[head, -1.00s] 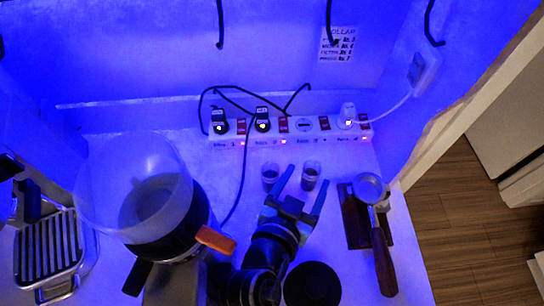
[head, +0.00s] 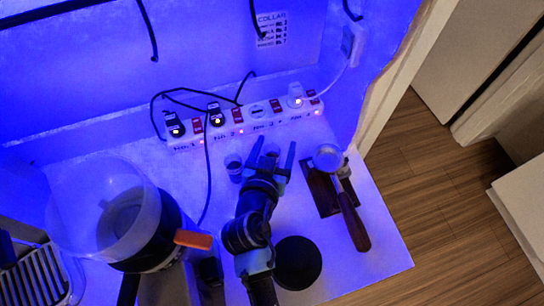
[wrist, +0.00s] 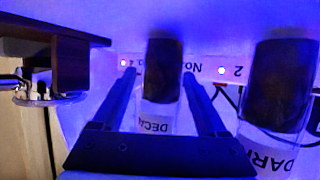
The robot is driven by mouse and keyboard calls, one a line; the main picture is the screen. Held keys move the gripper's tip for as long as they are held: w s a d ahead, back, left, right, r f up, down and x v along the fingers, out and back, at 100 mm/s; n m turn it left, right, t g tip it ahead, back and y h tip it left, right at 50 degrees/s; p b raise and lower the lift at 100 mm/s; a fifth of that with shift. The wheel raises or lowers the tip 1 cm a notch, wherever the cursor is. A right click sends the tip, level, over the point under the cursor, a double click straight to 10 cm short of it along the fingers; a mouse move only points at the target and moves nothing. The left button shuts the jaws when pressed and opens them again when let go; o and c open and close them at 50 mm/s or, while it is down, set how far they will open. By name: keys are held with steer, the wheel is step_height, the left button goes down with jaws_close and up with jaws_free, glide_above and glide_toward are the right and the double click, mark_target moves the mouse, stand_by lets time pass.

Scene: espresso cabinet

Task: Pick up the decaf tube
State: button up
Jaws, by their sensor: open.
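The decaf tube (wrist: 161,85) is a clear tube with dark contents and a white label reading "DECA". It stands between the two fingers of my gripper (wrist: 160,75) in the wrist view. My gripper is open, with a finger on each side of the tube; small gaps show and it is not clamped. In the head view my gripper (head: 275,147) reaches toward the power strip, and its fingers partly hide the decaf tube (head: 271,152). A second tube labelled "DARK" (wrist: 278,90) stands to the right in the wrist view and left of my gripper in the head view (head: 233,165).
A power strip (head: 240,122) with plugs and cables lies behind the tubes. A portafilter (head: 350,210) rests on a dark stand to the right. A black disc (head: 298,263) lies beside my arm. A grinder with a clear hopper (head: 105,210) stands left.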

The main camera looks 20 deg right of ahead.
jaws_close()
steer(key=shift+r, duration=0.15)
stand_by(0.4)
